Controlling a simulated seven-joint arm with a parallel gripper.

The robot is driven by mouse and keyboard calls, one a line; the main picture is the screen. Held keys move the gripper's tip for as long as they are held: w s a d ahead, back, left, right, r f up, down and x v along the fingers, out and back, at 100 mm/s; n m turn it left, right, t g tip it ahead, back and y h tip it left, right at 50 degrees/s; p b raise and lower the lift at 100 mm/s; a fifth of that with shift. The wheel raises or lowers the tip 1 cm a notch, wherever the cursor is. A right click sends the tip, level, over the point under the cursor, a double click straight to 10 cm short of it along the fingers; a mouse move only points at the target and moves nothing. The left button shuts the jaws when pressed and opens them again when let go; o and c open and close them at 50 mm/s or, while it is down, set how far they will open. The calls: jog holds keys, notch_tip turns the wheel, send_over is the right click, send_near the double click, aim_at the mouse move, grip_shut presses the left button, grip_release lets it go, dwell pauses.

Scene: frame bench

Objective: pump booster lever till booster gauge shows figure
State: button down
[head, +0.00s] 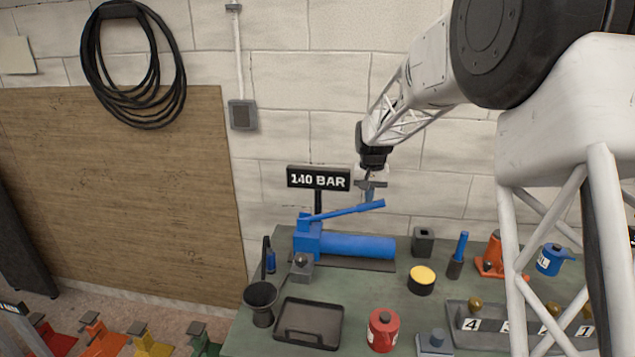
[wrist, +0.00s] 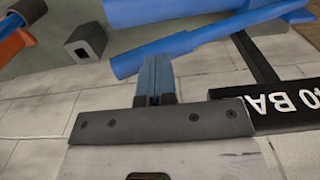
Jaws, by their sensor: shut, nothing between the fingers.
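The blue booster pump (head: 345,244) lies on the bench with its upright block at the left end. Its blue lever (head: 345,211) slopes up slightly to the right, above the pump body. The lever also crosses the upper part of the wrist view (wrist: 215,37). My gripper (head: 369,198) is shut and empty, pointing down at the lever's right end. In the wrist view its closed blue fingertips (wrist: 168,62) come close to the lever; I cannot tell if they touch. A black sign (head: 318,179) behind the pump reads 140 BAR. I cannot make out a gauge face.
A hollow grey block (head: 424,241), a yellow-topped black tin (head: 421,281) and a blue-handled tool (head: 458,256) stand right of the pump. A dark tray (head: 308,323), black funnel cup (head: 260,302) and red can (head: 382,330) are in front. The wall is close behind.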

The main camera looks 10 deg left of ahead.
jog(key=shift+f, duration=0.15)
dwell(2.3)
dwell(1.0)
jog(key=shift+f, duration=3.55)
jog(key=shift+r, duration=6.2)
